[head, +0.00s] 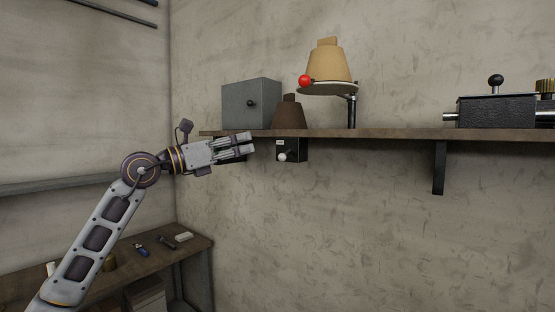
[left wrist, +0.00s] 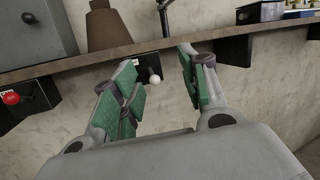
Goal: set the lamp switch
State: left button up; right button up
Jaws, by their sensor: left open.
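A small black switch box (head: 292,150) with a white ball knob (head: 282,157) hangs under the front of the shelf. It also shows in the left wrist view (left wrist: 143,75), with its white knob (left wrist: 155,79) seen between the two fingers. My left gripper (head: 251,144) is open and empty, just left of this box in the head view. No contact with the knob shows. A second black box (left wrist: 32,103) with a red ball knob (left wrist: 11,98) is at the left in the wrist view. I cannot tell which box is the lamp switch. My right gripper is out of view.
The wooden shelf (head: 395,133) carries a grey box (head: 240,103), a dark brown cone (head: 289,114), a tan cone (head: 328,66) on a raised round plate with a red ball (head: 305,81), and a black device (head: 495,111). A bracket (head: 438,168) hangs right; a workbench (head: 125,262) stands lower left.

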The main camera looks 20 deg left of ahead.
pick_arm(q)
notch_tip(320, 180, down, 4)
jog(key=w+a+y, duration=0.1)
jog(key=y, duration=0.1)
jog(key=p, duration=0.2)
send_near(279, 158)
jog(key=w+r, duration=0.1)
jog(key=shift+n+g, duration=0.3)
jog(key=shift+g, duration=0.1)
jog(key=x, duration=0.4)
jog(key=shift+s+d+p, duration=0.1)
jog(key=shift+d+p, duration=0.1)
jog(key=shift+p, duration=0.2)
jog(key=x, duration=0.2)
jog(key=shift+w+d+p, duration=0.15)
jog(key=shift+w+p, duration=0.15)
jog(key=shift+p, duration=0.05)
jog(key=shift+x, duration=0.95)
jog(key=shift+w+f+p, duration=0.15)
jog(key=shift+w+p, duration=0.05)
jog(key=shift+p, duration=0.1)
jog(key=shift+d, duration=0.1)
jog(key=shift+c, duration=0.9)
grip_shut()
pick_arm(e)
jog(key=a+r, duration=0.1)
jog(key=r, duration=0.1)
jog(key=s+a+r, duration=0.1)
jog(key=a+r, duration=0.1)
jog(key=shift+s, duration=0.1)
